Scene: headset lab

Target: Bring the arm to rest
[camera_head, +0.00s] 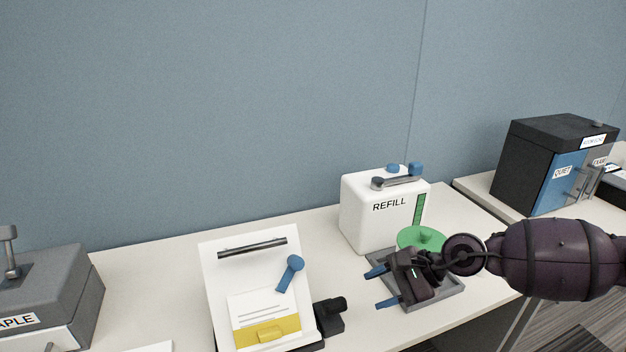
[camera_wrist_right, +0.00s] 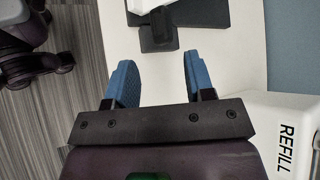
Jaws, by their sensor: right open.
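My right arm (camera_head: 555,258) comes in from the right in the head view. My right gripper (camera_head: 378,287) points left, in front of the white REFILL box (camera_head: 360,228) and over a grey tray (camera_head: 447,291). Its blue fingers are apart with nothing between them. In the right wrist view the open fingers (camera_wrist_right: 156,82) show above the white table (camera_wrist_right: 235,60), with a black block (camera_wrist_right: 160,30) beyond them. The REFILL box also shows at the right edge of that view (camera_wrist_right: 270,120). My left gripper is not in view.
A green round piece (camera_head: 421,237) stands by the REFILL box. A white sloped stand (camera_head: 222,280) with a blue handle (camera_head: 289,273) is left of my right gripper, beside a black block (camera_head: 329,316). A grey machine (camera_head: 45,290) is far left. A black and blue cabinet (camera_head: 545,165) stands back right.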

